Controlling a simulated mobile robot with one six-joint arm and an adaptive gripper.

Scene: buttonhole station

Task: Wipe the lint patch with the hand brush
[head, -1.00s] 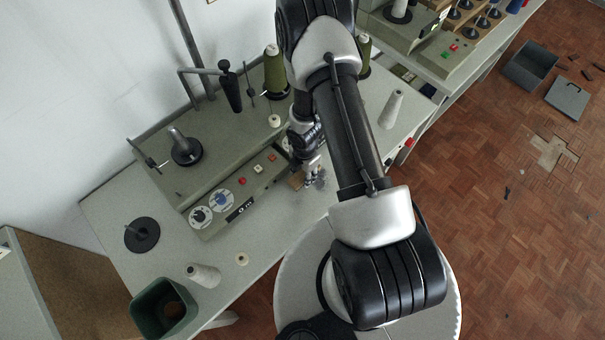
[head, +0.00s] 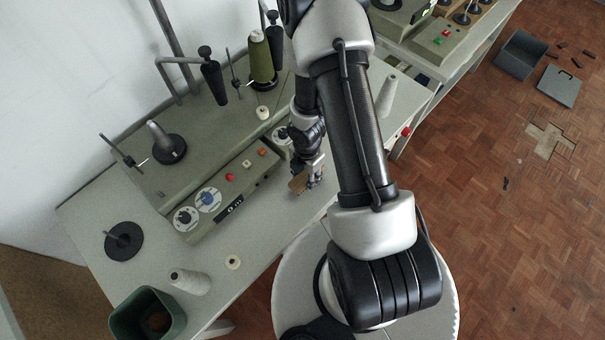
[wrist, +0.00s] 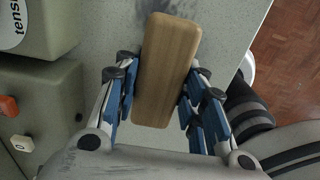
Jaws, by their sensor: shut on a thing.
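The hand brush is a wooden block (wrist: 166,70) between the fingers of my gripper (wrist: 162,100) in the wrist view. My gripper is shut on its sides. In the head view, the brush (head: 299,183) shows as a small brown block at my gripper (head: 310,178), over the front strip of the grey table (head: 275,220), in front of the machine. Its underside is hidden, so I cannot tell whether it touches the table.
The machine's control panel (head: 235,190), with dials and buttons, lies left of my gripper. A white thread cone (head: 190,282), a small spool (head: 233,262) and a green bin (head: 148,315) stand at the front left. Another white cone (head: 387,95) stands to the right.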

